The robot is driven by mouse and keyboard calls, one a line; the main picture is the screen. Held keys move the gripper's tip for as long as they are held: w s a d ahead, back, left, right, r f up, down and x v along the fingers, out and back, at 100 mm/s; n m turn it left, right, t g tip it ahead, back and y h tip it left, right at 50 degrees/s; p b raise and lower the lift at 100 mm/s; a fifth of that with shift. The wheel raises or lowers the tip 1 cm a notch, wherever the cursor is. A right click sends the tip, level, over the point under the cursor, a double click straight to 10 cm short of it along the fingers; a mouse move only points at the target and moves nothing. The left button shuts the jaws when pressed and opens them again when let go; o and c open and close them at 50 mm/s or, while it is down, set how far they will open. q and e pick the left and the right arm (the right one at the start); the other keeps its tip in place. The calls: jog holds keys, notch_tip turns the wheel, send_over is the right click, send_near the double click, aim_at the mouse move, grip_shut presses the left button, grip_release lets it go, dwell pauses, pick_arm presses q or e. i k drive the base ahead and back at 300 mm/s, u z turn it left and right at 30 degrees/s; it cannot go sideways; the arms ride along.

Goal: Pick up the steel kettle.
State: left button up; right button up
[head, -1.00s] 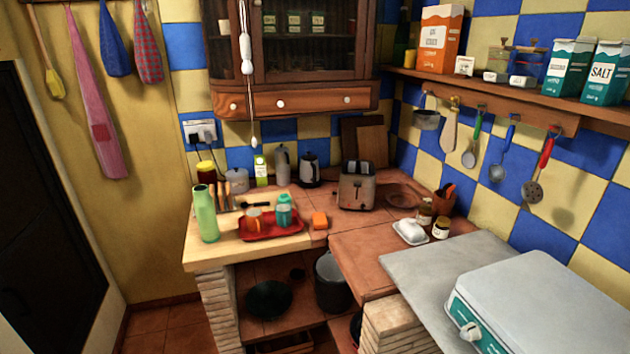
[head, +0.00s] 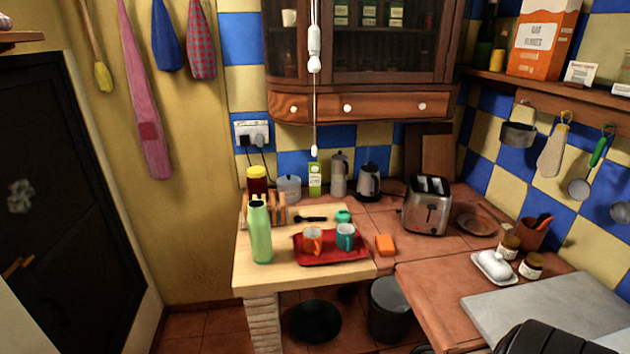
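Neither of my grippers shows in the head view, so no gripper is seen near the kettle.
In front of the kettle are a red tray (head: 331,257) with two mugs, an orange block (head: 385,245) and a tall green bottle (head: 261,232). The wall cabinet (head: 364,104) hangs above. Bare tiles (head: 378,222) lie between tray and toaster.

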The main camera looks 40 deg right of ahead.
aim_at(368, 183)
jog(key=u, duration=0.2)
jog(key=i, duration=0.95)
jog(key=z, duration=0.1)
